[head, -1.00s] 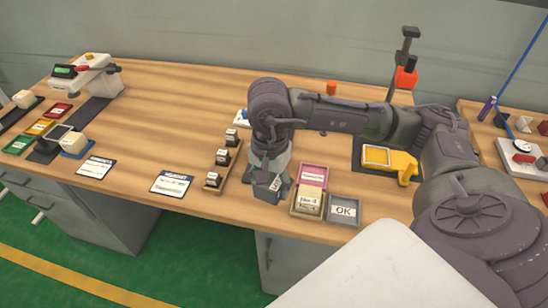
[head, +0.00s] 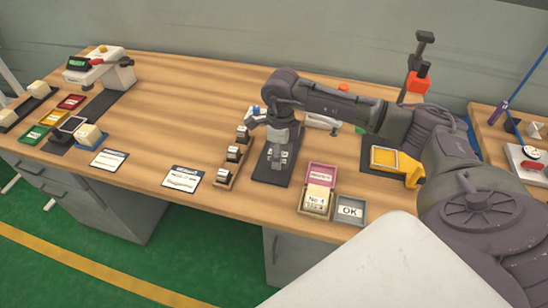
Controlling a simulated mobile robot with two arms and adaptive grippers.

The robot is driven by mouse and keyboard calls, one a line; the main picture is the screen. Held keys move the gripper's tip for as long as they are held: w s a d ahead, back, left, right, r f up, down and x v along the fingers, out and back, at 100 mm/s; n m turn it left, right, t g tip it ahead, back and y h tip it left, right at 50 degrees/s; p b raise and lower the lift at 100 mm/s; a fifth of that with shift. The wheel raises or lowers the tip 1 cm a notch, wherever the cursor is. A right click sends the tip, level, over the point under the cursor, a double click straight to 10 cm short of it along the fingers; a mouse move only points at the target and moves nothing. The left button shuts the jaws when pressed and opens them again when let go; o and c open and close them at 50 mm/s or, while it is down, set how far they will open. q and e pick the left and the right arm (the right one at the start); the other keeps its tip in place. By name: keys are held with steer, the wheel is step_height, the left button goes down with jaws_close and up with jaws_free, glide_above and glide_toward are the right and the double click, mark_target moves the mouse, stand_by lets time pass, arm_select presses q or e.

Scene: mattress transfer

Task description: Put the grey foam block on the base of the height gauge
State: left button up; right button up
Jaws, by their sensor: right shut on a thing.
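My right gripper (head: 282,136) points down over a dark flat plate (head: 274,177) in the middle of the table. It is shut on a grey block with a white label (head: 279,155), largely hidden by the fingers. I cannot tell whether the block touches the plate. A white device (head: 322,121) stands behind my right arm, with a blue and white part (head: 257,114) left of it; the arm hides much of it. I cannot tell whether this is the height gauge and the plate its base. My left gripper is not in view.
A small rack with several blocks (head: 221,181) stands close left of the plate. Pink (head: 321,169), cream (head: 316,201) and grey OK (head: 350,211) trays lie to its right. A yellow fixture (head: 412,166) and an orange-and-black stand (head: 418,82) are farther right.

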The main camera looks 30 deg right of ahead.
steer(key=w, duration=0.1)
steer(key=w+f, duration=0.1)
steer(key=shift+w+f, duration=0.3)
steer(key=shift+w, duration=0.05)
step_height(320, 180, down, 4)
steer(key=shift+f+p, duration=0.1)
steer(key=shift+p, duration=0.6)
steer(key=o, duration=1)
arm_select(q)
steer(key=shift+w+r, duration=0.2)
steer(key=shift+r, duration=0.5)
arm_select(e)
steer(key=shift+o, duration=0.2)
steer(key=shift+r, duration=0.45)
arm_select(q)
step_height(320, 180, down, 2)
steer(key=b, duration=0.2)
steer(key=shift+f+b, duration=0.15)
steer(key=shift+b, duration=0.15)
arm_select(e)
step_height(320, 180, up, 11)
steer(key=shift+r, duration=0.2)
